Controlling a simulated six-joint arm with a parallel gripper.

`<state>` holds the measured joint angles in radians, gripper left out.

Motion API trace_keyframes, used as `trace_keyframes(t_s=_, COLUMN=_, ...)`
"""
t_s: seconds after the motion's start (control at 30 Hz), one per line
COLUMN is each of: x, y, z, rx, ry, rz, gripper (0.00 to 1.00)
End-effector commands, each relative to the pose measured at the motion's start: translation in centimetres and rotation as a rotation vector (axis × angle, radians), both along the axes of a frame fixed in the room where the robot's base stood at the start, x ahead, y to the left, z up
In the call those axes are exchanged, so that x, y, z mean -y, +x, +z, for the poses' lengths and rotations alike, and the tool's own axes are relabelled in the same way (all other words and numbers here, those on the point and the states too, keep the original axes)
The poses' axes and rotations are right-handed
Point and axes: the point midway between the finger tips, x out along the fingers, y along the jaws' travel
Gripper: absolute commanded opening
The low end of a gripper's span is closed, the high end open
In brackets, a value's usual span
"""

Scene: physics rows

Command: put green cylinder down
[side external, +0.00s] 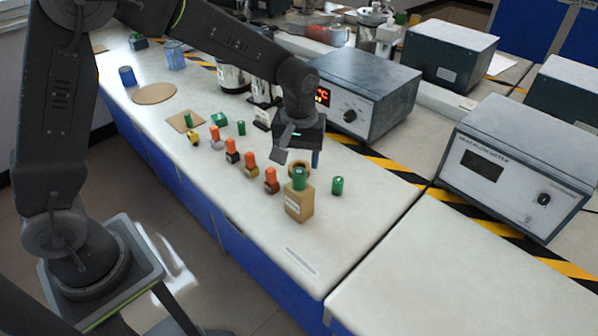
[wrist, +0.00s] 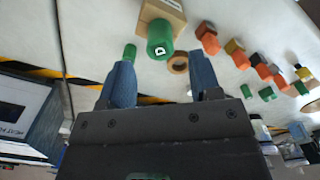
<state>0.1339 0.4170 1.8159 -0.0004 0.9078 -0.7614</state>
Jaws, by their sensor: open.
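A green cylinder (side external: 299,178) sits on top of a tan wooden block (side external: 299,205) near the front of the bench. In the wrist view this green cylinder (wrist: 160,47) has a white label with a dark letter, and the tan block (wrist: 168,10) shows behind it. My gripper (side external: 297,158) is open and empty, just above and behind the cylinder. In the wrist view the blue fingers of my gripper (wrist: 162,72) are apart, with the cylinder beyond their tips. A second green cylinder (side external: 337,185) stands on the bench to the right; it also shows in the wrist view (wrist: 129,52).
A wooden ring (side external: 298,167) lies behind the block. A row of orange-topped stacks (side external: 271,180) runs to the left. A grey instrument with a red display (side external: 365,95) stands behind. The bench front right is clear except for a flat label strip (side external: 301,261).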

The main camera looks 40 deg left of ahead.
Motion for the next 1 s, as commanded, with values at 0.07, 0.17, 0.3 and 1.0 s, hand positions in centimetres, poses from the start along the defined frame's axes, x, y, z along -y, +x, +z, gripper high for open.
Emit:
trace_keyframes(t_s=0.07, x=0.0, y=0.1, z=1.8, rx=0.006, ry=-0.001, rz=0.0, gripper=0.58)
trace_keyframes(t_s=0.17, x=0.0, y=0.0, z=3.5, rx=0.003, ry=0.0, rz=0.0, gripper=0.58)
trace_keyframes(t_s=0.3, x=0.0, y=0.0, z=5.2, rx=0.0, ry=0.0, rz=0.0, gripper=0.58)
trace_keyframes(t_s=1.0, x=-3.5, y=-10.4, z=13.9, rx=0.245, ry=0.021, rz=-0.297, gripper=0.58)
